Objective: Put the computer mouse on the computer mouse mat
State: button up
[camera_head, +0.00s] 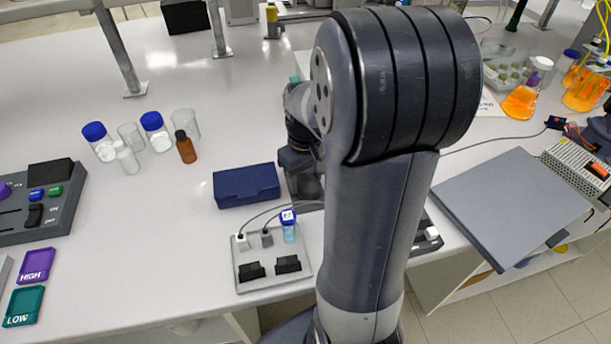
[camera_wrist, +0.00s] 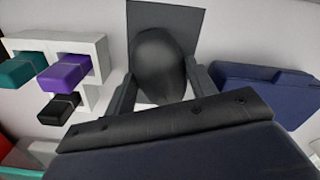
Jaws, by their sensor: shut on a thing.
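In the wrist view a dark, rounded computer mouse (camera_wrist: 160,62) is between the two fingers of my gripper (camera_wrist: 163,88). The gripper is shut on it. Behind the mouse is a flat dark grey rectangle (camera_wrist: 143,14) that looks like the computer mouse mat. The mouse covers much of it, and I cannot tell whether the two touch. In the head view my arm hides the mouse and this rectangle, and the fingers do not show clearly.
A navy case (camera_head: 246,186) lies beside my gripper; it also shows in the wrist view (camera_wrist: 265,88). A white rack (camera_wrist: 98,50) with coloured blocks stands left in the wrist view. A grey tray (camera_head: 245,272) with a blue-capped vial (camera_head: 288,228) sits near the bench's front edge.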

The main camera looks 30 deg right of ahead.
aim_at(306, 177)
jog(key=shift+f, duration=0.15)
jog(key=o, duration=1.1)
jog(key=shift+c, duration=0.2)
notch_tip(306, 177, up, 12)
jog(key=shift+r+p, duration=0.2)
jog(key=shift+p, duration=0.15)
